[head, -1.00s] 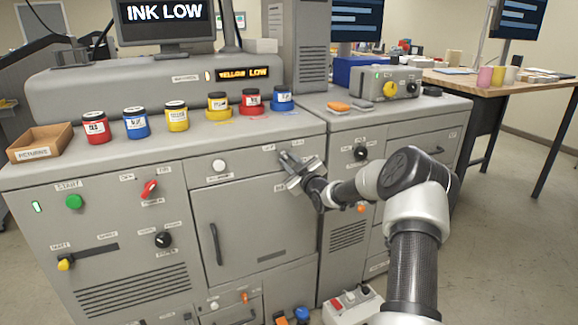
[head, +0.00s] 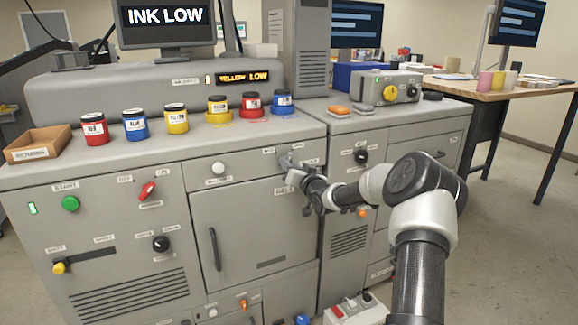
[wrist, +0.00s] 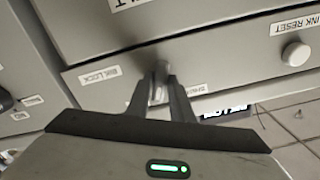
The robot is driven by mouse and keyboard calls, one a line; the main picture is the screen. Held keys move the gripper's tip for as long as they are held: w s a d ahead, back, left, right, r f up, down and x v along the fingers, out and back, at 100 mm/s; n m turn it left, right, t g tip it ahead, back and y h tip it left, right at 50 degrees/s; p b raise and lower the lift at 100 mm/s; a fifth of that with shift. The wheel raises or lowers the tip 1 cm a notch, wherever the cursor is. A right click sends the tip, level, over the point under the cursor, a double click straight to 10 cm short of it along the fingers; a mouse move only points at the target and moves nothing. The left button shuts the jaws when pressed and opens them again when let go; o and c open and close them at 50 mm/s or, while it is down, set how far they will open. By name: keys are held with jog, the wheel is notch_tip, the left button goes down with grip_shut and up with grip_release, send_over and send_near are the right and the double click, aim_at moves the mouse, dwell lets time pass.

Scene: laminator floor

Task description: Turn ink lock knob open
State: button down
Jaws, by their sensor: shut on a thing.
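The ink lock knob (wrist: 161,68) is a small grey knob on the machine's grey front. It shows in the wrist view beside the "INK LOCK" label (wrist: 98,77). My gripper (wrist: 160,90) is shut on it, with one dark finger on each side. The fingers cover much of the knob, so its exact turn angle is hard to read. In the head view my gripper (head: 288,164) is against the upper right of the machine's front, and the knob is hidden behind it.
A round knob (wrist: 295,53) marked "INK RESET" is at the right in the wrist view. A grey door (head: 250,225) lies below my gripper in the head view. Several ink jars stand on the machine top, beside a brown tray (head: 38,146). A screen (head: 165,22) reads "INK LOW".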

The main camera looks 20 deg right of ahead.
jog(key=shift+f+m, duration=0.1)
jog(key=shift+m, duration=2.1)
jog(key=c, duration=1.6)
grip_release()
jog(key=shift+o, duration=0.2)
jog(key=s+p, duration=0.2)
jog(key=s, duration=1.5)
jog(key=shift+s+d, duration=0.25)
